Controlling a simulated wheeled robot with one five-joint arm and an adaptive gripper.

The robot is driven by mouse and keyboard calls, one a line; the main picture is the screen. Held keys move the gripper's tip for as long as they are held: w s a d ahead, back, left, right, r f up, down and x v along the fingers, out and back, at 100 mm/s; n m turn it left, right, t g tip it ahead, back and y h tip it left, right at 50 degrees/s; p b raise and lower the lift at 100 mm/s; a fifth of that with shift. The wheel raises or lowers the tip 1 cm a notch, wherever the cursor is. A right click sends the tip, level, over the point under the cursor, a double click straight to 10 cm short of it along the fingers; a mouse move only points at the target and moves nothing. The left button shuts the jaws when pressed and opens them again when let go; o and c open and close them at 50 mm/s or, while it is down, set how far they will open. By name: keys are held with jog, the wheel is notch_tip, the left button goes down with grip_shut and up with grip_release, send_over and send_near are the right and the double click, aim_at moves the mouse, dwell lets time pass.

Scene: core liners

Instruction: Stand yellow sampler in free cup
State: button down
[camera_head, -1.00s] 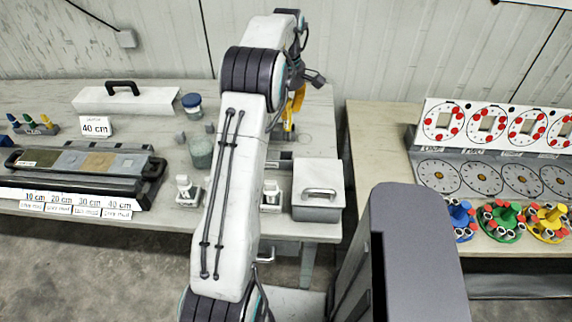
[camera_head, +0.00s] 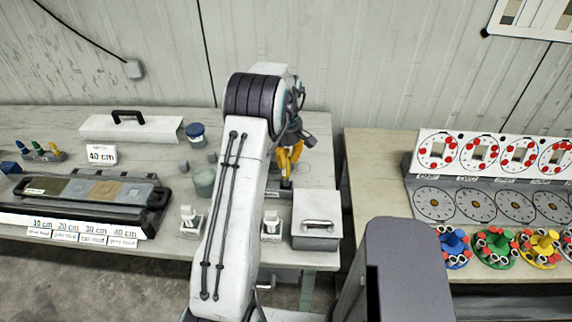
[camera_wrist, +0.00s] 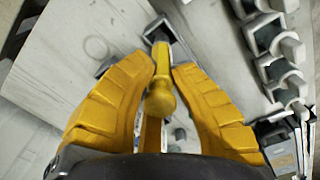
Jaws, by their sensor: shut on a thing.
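My gripper (camera_wrist: 165,68) has yellow, ribbed fingers, shut on the yellow sampler (camera_wrist: 160,98), whose rounded end faces the camera in the wrist view. The far end of the sampler points toward a small grey square cup (camera_wrist: 152,28) on the table. I cannot tell whether the sampler is touching that cup or in it. In the head view my gripper (camera_head: 289,162) hangs over the back right of the left table, and the sampler cannot be told apart from the yellow fingers there.
White and grey fixtures (camera_wrist: 268,38) stand in a row at the right of the wrist view. A lidded grey box (camera_head: 317,215) sits at the table's front right corner. A small rack (camera_head: 40,153) with coloured pieces and a long sample tray (camera_head: 150,208) lie left.

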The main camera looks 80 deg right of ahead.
aim_at(286, 169)
jog(key=shift+f+p, duration=0.45)
jog(key=shift+f, duration=1.75)
jog(key=shift+f, duration=0.1)
jog(key=c, duration=1.2)
grip_release()
notch_tip(286, 169, up, 5)
jog(key=shift+r+b, duration=0.1)
jog(key=shift+b, duration=0.95)
jog(key=shift+r+b, duration=0.3)
jog(key=shift+b, duration=0.4)
jog(key=shift+a+r+b, duration=0.1)
jog(key=shift+r+b, duration=1.75)
jog(key=shift+r, duration=1.35)
